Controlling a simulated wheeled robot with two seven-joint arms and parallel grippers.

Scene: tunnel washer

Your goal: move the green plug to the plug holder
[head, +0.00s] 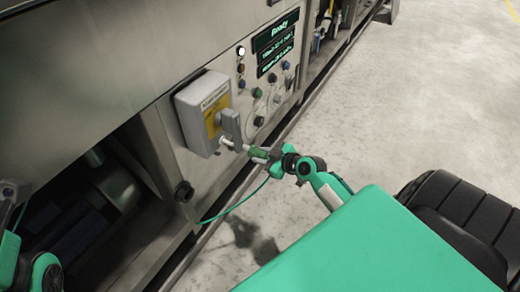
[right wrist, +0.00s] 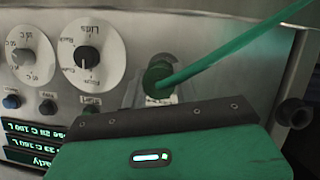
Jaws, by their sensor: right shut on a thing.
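My right gripper (head: 262,153) is shut on the green plug (head: 257,154), in front of the washer's control panel beside the grey switch box. A thin green cable (head: 237,210) hangs from the plug and curves down left to the machine's base. In the right wrist view the round green plug (right wrist: 157,74) shows just beyond my gripper's dark edge, with its cable rising to the upper right. A pale fitting (head: 228,143) is in line with the plug; I cannot tell whether they touch. I cannot identify the plug holder for certain. Only parts of my left arm show at the left edge.
The grey switch box (head: 203,112) with a yellow plate and grey handle sticks out from the panel. A black round fitting (head: 184,191) is at its lower left. Dials, buttons and a lit display (head: 275,45) are to the right. The floor at right is clear.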

